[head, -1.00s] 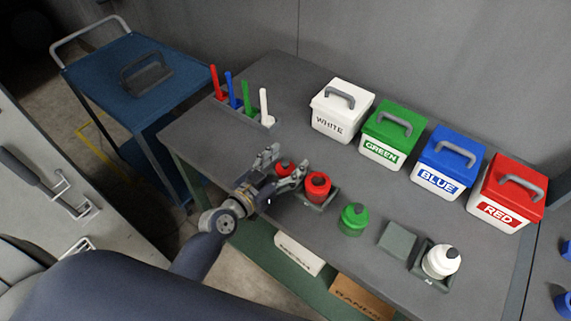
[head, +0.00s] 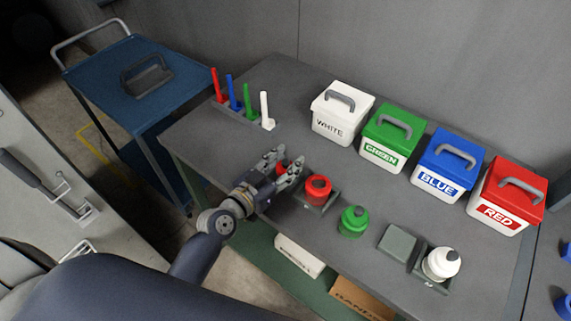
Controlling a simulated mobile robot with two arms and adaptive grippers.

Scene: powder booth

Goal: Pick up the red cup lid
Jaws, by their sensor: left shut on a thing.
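The red cup lid (head: 281,169) shows as a small red patch between the fingers of my left gripper (head: 284,167). The gripper is shut on it at the front-left part of the grey table, and the fingers hide most of the lid. I cannot tell whether the lid still touches the table. The red cup (head: 318,189) stands just right of the gripper, in a dark holder, apart from the lid. My right gripper is not in view.
A green cup (head: 353,221), a grey block (head: 398,242) and a white cup (head: 440,263) stand to the right. White (head: 340,111), green (head: 393,136), blue (head: 448,164) and red (head: 507,195) boxes line the back. Coloured sticks (head: 240,98) stand at the left. The table's middle is clear.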

